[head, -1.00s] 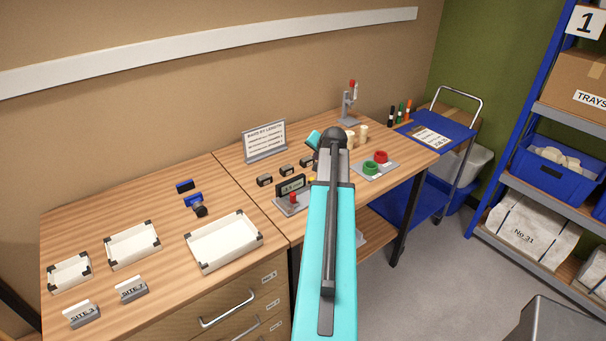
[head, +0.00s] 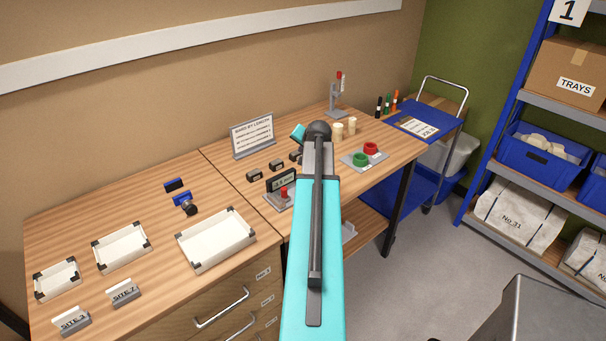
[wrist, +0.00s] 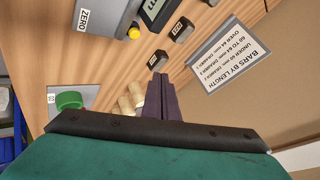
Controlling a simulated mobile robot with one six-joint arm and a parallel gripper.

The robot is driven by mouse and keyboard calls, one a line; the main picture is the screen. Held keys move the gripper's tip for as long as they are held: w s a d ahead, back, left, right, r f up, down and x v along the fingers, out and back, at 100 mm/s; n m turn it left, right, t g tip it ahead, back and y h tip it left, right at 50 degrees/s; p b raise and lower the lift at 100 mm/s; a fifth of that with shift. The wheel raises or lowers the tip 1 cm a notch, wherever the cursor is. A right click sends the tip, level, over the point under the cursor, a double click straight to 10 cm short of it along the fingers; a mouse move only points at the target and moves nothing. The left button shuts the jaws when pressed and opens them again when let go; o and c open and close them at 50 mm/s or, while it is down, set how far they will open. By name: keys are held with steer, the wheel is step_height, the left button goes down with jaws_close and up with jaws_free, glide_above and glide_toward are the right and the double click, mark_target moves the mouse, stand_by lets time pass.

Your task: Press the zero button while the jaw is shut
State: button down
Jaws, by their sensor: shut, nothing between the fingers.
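The gauge has a dark display (head: 281,181) and a red button (head: 284,193) on a grey base, standing on the right-hand bench; my arm hides its right part. In the wrist view a ZERO label (wrist: 84,18) is on a grey block (wrist: 108,15) at the top left, with a yellow knob (wrist: 134,33) and part of the display (wrist: 154,9) beside it. The gauge's jaw cannot be made out.
Small dark blocks (head: 276,165) lie behind the gauge near the bars-by-length sign (head: 253,135). Green and red rings (head: 360,159) sit on a grey plate to the right, near pale cylinders (head: 338,131). White trays (head: 215,241) stand on the left bench.

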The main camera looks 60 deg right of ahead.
steer(key=shift+f+b, duration=1.9)
steer(key=shift+f, duration=1.85)
steer(key=shift+f+b, duration=0.75)
steer(key=shift+f, duration=0.15)
steer(key=shift+r, duration=0.1)
stand_by(0.6)
steer(key=shift+r+p, duration=0.35)
steer(key=shift+r, duration=0.45)
step_height(320, 180, up, 5)
steer(key=shift+p, duration=1.15)
